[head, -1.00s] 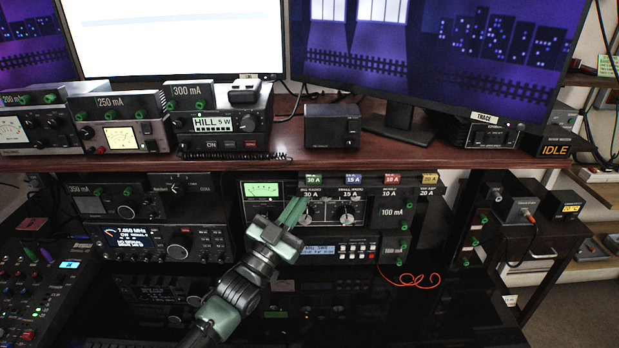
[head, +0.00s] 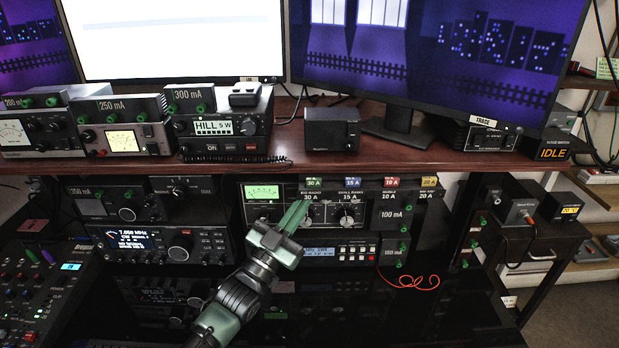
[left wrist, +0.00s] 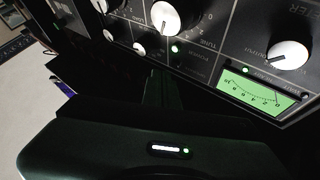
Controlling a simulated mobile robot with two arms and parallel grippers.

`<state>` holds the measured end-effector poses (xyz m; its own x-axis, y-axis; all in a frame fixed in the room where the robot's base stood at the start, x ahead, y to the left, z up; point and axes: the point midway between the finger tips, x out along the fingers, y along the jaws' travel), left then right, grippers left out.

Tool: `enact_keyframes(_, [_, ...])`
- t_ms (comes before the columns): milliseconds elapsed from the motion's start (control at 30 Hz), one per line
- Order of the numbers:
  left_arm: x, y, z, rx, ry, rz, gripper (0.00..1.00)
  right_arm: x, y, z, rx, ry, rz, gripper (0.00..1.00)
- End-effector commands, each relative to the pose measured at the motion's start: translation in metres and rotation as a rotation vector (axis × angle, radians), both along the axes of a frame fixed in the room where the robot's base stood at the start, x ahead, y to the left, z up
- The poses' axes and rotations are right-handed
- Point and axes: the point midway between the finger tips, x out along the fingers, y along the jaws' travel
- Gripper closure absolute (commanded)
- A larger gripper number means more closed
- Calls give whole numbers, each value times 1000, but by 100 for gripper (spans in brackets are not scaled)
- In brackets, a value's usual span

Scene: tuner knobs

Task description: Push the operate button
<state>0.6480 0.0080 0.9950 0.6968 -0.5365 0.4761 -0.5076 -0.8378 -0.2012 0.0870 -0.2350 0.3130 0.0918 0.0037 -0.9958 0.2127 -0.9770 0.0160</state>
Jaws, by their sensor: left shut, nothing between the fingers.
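The tuner (head: 285,186) stands on the shelf under the desk top, with a lit green meter (head: 263,191) and two white-marked knobs. My left gripper (head: 296,213) is in front of its panel, fingers shut and empty, pointing up at it and hiding part of the left knob. In the left wrist view the panel (left wrist: 215,62) shows tilted, with the green meter (left wrist: 258,92), large knobs, small round knobs or buttons and lit green lamps. The dark fingers (left wrist: 163,88) are hard to make out there. I cannot pick out an operate button by its label. My right gripper is not in view.
A box with a blue display (head: 322,251) and a row of small buttons sits just below the tuner, close to my gripper. A radio (head: 165,243) is to the left. An orange cable (head: 412,282) lies at the right. The desk edge (head: 400,160) overhangs above.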

Motion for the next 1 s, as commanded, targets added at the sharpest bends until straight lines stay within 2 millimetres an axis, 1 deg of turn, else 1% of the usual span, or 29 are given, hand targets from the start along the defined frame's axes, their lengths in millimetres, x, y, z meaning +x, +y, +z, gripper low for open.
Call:
enact_keyframes(167, [-3,0,1,0,0,0,100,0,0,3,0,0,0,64])
enact_keyframes(400, [-26,0,3,0,0,0,100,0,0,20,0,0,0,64])
enact_keyframes(700, [-54,0,2,-1,0,1,100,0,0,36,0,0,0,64])
enact_keyframes(833, [-60,0,1,1,-1,0,100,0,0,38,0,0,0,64])
enact_keyframes(1000, [-60,0,0,0,-1,0,100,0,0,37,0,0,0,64])
